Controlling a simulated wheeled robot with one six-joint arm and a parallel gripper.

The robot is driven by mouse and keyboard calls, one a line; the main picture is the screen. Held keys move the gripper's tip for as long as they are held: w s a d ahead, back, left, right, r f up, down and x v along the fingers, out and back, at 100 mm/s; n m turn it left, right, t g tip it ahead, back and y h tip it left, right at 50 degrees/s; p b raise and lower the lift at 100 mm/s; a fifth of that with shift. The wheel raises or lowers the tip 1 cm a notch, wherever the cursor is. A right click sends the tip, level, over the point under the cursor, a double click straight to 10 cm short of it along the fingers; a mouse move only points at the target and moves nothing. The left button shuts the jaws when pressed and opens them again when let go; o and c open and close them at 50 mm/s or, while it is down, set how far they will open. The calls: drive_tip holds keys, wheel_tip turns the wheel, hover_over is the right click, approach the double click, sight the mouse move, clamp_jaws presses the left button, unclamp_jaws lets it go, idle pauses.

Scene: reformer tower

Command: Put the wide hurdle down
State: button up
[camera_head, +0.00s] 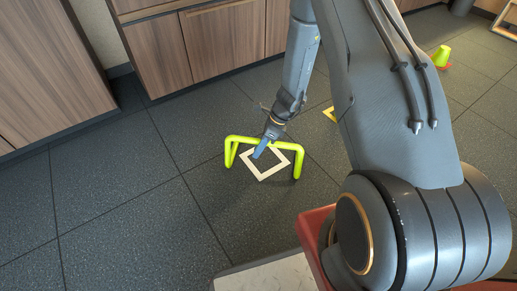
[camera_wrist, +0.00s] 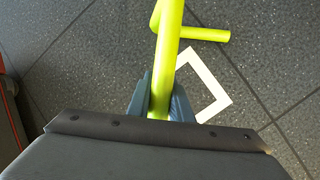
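The wide hurdle (camera_head: 233,140) is a yellow-green tube frame with a top bar and bent legs, upright over the floor in the head view. Its bar also runs up between the fingers in the wrist view (camera_wrist: 169,50). My gripper (camera_head: 263,148) points down at the middle of the top bar. In the wrist view my gripper (camera_wrist: 162,100) has a finger on each side of the bar, closed on it. A white square outline (camera_head: 269,175) lies on the floor beneath the hurdle. I cannot tell whether the feet touch the floor.
Wooden cabinets (camera_head: 205,45) stand along the back and left. A yellow square marking (camera_head: 329,114) lies behind my arm. The dark tiled floor left of the hurdle is clear.

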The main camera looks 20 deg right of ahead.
drive_tip(key=o, duration=0.4)
drive_tip(key=shift+o, duration=0.2)
drive_tip(key=p+v, duration=0.6)
drive_tip(key=v, duration=0.6)
drive_tip(key=shift+r, duration=0.15)
drive_tip(key=s+a+r+n+g+h, duration=0.1)
drive_tip(key=s+a+r+n, duration=0.3)
drive_tip(key=a+r+n, duration=0.5)
drive_tip(key=s+a+r+n, duration=0.5)
drive_tip(key=a+r, duration=0.6)
drive_tip(key=r, duration=0.3)
drive_tip(key=s+a+r+n, duration=0.1)
drive_tip(key=s+r+n, duration=0.3)
drive_tip(key=s, duration=0.3)
drive_tip(key=s+a+r+n+h, duration=0.1)
drive_tip(key=s+a+r+n, duration=0.1)
drive_tip(key=s+r+n, duration=0.2)
drive_tip(key=s+a+r+n+h, duration=0.1)
drive_tip(key=s+r+n, duration=0.3)
drive_tip(key=s+n, duration=0.4)
drive_tip(key=s, duration=0.4)
drive_tip(key=shift+s+a+r+n+t, duration=0.25)
drive_tip(key=shift+a+r+n+t, duration=0.05)
drive_tip(key=shift+a+r+t, duration=0.1)
